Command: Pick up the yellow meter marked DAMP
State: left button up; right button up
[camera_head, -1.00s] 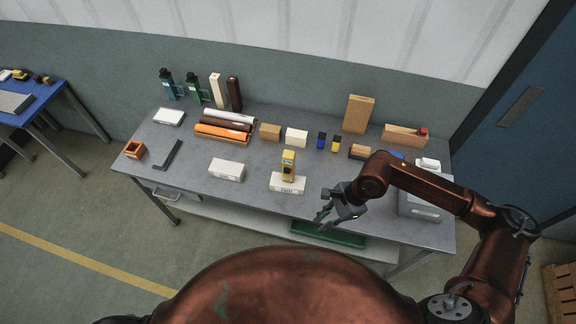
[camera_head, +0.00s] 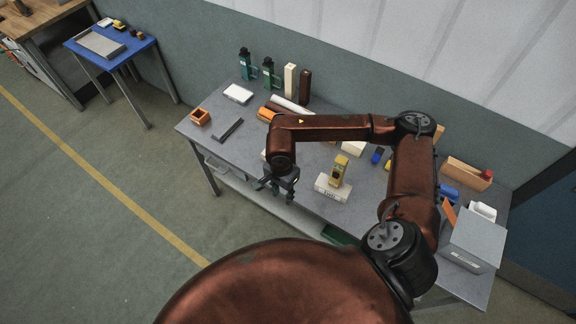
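The yellow meter (camera_head: 340,168) stands upright on a white block (camera_head: 331,190) near the front edge of the grey table (camera_head: 237,157). The block has dark lettering on its front, too small to read surely. My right gripper (camera_head: 277,194) hangs over the table's front edge, left of the meter and apart from it. Its fingers look spread, with nothing between them. My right arm crosses above the table and hides part of the middle. My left gripper is not in view.
Rolls (camera_head: 290,104), green bottle-like tools (camera_head: 269,73), a dark flat bar (camera_head: 228,130) and a small orange box (camera_head: 200,117) are on the left and back. A grey box (camera_head: 473,240) stands at the right end. A blue table (camera_head: 111,47) is far left.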

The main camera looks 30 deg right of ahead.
aim_at(341, 163)
jog(key=u, duration=1.5)
jog(key=k, duration=1.35)
jog(key=z, duration=1.25)
